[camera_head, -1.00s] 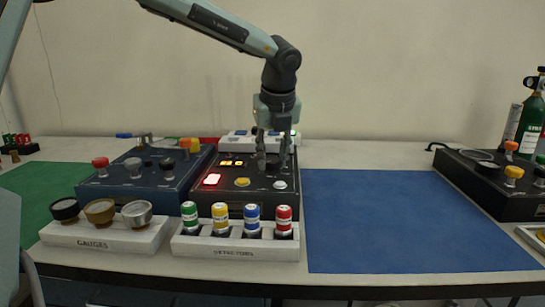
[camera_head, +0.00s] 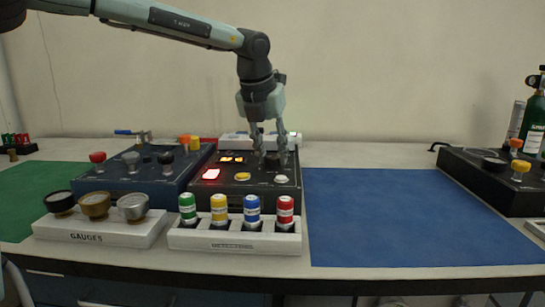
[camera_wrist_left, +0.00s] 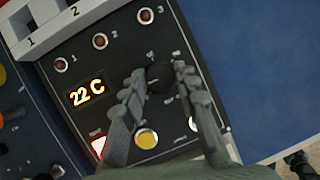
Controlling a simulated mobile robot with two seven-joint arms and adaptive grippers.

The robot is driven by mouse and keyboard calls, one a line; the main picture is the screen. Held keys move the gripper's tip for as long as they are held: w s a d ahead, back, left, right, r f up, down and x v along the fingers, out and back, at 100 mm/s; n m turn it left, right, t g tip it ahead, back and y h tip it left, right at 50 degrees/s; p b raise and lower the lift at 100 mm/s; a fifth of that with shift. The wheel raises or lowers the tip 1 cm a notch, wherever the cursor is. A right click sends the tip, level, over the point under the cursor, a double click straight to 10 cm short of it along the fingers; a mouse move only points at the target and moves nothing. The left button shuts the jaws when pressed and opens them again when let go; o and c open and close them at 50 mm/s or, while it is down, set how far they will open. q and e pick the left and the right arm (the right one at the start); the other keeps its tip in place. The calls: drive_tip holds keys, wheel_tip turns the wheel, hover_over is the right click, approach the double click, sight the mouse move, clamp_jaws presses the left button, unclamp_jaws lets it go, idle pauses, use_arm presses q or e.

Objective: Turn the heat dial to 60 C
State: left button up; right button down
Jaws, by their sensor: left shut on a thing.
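The black heat dial (camera_wrist_left: 160,77) sits on the dark control box (camera_head: 230,200), in the middle of the table. My left gripper (camera_head: 271,160) points down over this box, with its fingers around the dial. In the left wrist view the fingers (camera_wrist_left: 158,84) stand on either side of the dial and close on it. The lit display (camera_wrist_left: 86,92) on the box reads 22 C. The dial's pointer and scale are mostly hidden by the fingers. My right gripper is not in view.
The box also bears a yellow button (camera_head: 243,176), a pale button (camera_head: 281,180) and a lit red switch (camera_head: 211,174). A white detector rack (camera_head: 235,241) stands in front, a blue box with knobs (camera_head: 135,182) to the left. The blue mat (camera_head: 400,220) is clear.

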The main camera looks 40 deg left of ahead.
use_arm(q)
drive_tip(key=shift+a+r+m+h, duration=0.1)
drive_tip(key=shift+m+h, duration=0.3)
drive_tip(key=shift+m, duration=0.5)
drive_tip(key=m+h+p, duration=0.1)
drive_tip(key=m+p, duration=0.1)
drive_tip(key=m, duration=0.1)
drive_tip(key=m+h+p, duration=0.1)
drive_tip(key=m+p, duration=0.1)
drive_tip(key=m, duration=0.1)
drive_tip(key=shift+w+a+g, duration=0.1)
drive_tip(key=shift+a+g, duration=0.05)
drive_tip(key=shift+g, duration=0.15)
drive_tip(key=m+g+h+p, duration=0.1)
drive_tip(key=m, duration=0.3)
drive_tip(key=shift+w, duration=0.1)
drive_tip(key=m+h, duration=0.1)
drive_tip(key=m, duration=0.1)
drive_tip(key=shift+a+m+g, duration=0.1)
drive_tip(key=shift+m+g, duration=0.2)
drive_tip(key=shift+g, duration=0.1)
drive_tip(key=shift+w+m+g+p, duration=0.1)
drive_tip(key=shift+m+g+p, duration=0.3)
drive_tip(key=shift+m, duration=0.8)
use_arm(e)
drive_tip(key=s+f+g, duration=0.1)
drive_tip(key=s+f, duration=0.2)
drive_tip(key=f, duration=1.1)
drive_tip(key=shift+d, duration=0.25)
